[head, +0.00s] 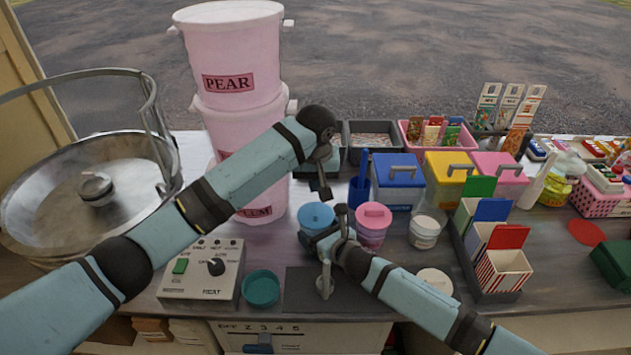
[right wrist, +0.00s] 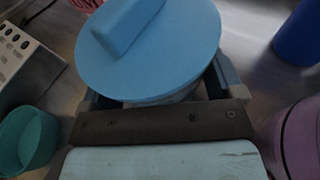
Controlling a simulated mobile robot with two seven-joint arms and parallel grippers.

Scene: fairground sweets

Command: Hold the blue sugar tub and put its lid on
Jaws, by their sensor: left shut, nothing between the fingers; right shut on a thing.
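The blue lid (head: 316,214) with a raised block handle lies on top of the sugar tub, and it also shows in the right wrist view (right wrist: 150,55). Only a pale strip of the tub (right wrist: 165,98) shows under the lid's rim; whether the lid is fully seated I cannot tell. My right gripper (head: 318,238) is shut around the tub, with one finger on each side. My left gripper (head: 322,188) is shut and empty, just above and behind the lid, apart from it.
A pink-lidded tub (head: 373,228) stands close to the right, with a white tub (head: 424,232) beyond it. A blue cup (head: 359,192) stands behind. A teal bowl (head: 261,288) and the heat control box (head: 201,270) are at the left. A dark mat lies in front.

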